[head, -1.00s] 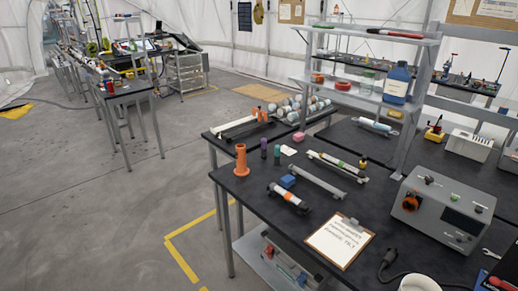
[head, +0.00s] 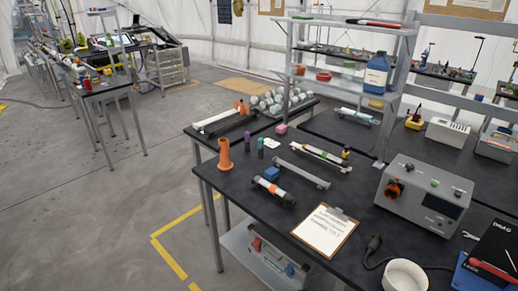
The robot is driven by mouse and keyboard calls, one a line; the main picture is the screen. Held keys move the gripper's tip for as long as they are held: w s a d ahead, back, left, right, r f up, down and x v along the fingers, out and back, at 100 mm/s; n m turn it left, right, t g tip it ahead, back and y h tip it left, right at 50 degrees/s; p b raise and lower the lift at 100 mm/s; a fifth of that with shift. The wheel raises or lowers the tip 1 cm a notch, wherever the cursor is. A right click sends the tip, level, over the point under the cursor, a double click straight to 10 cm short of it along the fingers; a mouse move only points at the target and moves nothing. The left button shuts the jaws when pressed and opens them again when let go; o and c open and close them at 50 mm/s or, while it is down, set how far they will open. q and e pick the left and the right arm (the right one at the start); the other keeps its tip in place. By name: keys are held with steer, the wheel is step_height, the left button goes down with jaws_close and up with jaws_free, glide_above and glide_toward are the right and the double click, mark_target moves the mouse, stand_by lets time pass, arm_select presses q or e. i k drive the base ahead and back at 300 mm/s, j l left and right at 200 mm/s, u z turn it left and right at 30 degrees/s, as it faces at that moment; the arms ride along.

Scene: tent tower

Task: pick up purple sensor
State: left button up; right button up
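The purple sensor looks to be the small upright purple cylinder (head: 248,145) on the dark table (head: 240,190). It stands just right of an orange flanged tube (head: 224,154). Nothing hides the purple cylinder. Neither of my grippers is in view.
A blue block (head: 271,174), a white tube with an orange band (head: 272,191), grey rails (head: 302,173) and a clipboard (head: 325,231) lie nearby. A grey instrument box (head: 424,195) and a shelf rack (head: 344,87) stand right. The floor (head: 90,210) left is clear.

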mark_target(247, 134)
steer(key=i+j, duration=0.6)
steer(key=i+j+z, duration=0.15)
steer(key=i+j, duration=1.05)
steer(key=j, duration=0.2)
steer(key=z, duration=0.05)
